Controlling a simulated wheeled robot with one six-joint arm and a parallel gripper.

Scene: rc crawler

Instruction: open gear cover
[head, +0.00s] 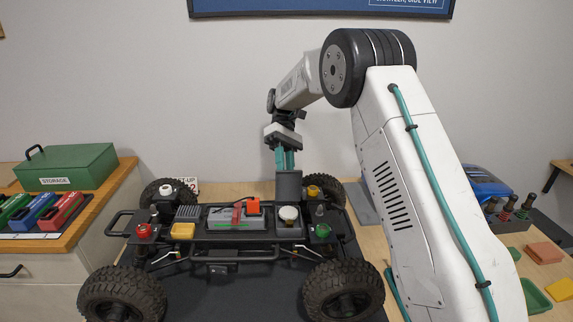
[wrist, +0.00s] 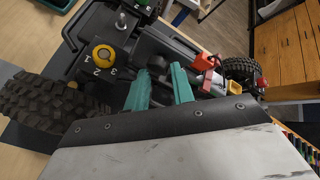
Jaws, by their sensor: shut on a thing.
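The RC crawler (head: 220,254) stands on a dark mat, with its chassis open on top. A dark grey plate (head: 289,187), which looks like the gear cover, stands upright at the back right of the chassis. My gripper (head: 285,165) points down with its teal fingers at the plate's top edge, shut on it. In the wrist view the teal fingers (wrist: 160,82) stand on either side of a dark part (wrist: 158,64), likely the same cover. Its hinge and what lies under it are hidden.
An orange-red block (head: 253,204), a white round knob (head: 289,213) and a yellow knob (head: 313,191) are close by on the chassis. A green storage box (head: 68,167) and colored packs stand on the left bench. Green trays (head: 535,297) lie at the right.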

